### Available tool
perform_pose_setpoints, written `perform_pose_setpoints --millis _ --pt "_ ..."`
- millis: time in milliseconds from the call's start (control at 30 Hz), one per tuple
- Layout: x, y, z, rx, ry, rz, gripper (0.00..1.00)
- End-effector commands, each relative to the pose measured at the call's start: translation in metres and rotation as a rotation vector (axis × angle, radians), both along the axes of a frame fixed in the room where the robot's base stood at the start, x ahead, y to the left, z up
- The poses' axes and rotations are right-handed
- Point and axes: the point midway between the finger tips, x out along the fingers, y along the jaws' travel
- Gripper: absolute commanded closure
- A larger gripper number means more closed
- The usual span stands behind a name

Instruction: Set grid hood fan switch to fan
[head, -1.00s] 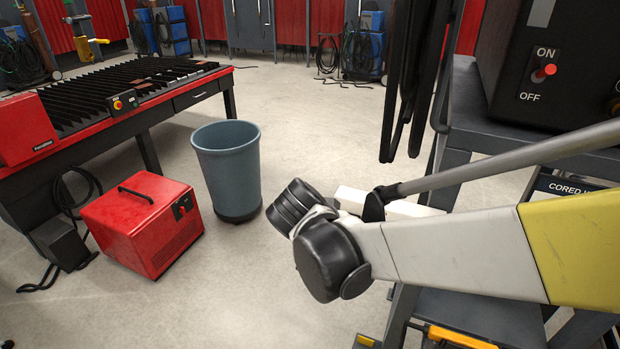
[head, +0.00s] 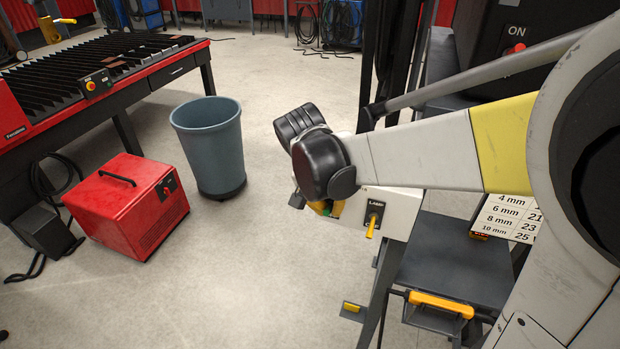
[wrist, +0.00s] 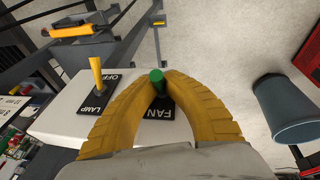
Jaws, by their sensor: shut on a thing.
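In the wrist view, the two yellow fingers of my gripper (wrist: 159,84) meet around the green lever (wrist: 157,77) of the fan switch and are shut on it. The switch's black plate (wrist: 155,115) shows FAN at one end; its other end is hidden by the fingers. The switch sits on a white box (wrist: 60,121). In the head view, my gripper (head: 326,208) is at the left end of this white box (head: 398,208), partly hidden by my wrist. I cannot tell exactly which way the lever tilts.
The lamp switch (wrist: 97,78) with a yellow lever is close beside the fan switch, and also shows in the head view (head: 372,222). A blue-grey bin (head: 209,148) and a red machine (head: 130,205) stand on the floor to the left. Open floor lies between them and the stand.

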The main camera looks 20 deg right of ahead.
Motion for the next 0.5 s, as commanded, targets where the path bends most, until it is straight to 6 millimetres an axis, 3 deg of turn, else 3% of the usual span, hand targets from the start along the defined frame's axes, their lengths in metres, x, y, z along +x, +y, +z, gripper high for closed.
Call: perform_pose_setpoints --millis 200,233,300,500 --pt "-0.0005 0.0 -0.0003 0.001 0.001 -0.001 1.0" --pt "-0.0004 0.0001 -0.0003 0.001 0.001 -0.001 0.81" --pt "-0.0004 0.0001 -0.0003 0.0 0.0 -0.001 0.67" --pt "-0.0003 0.0 -0.0002 -0.001 0.0 -0.001 0.67"
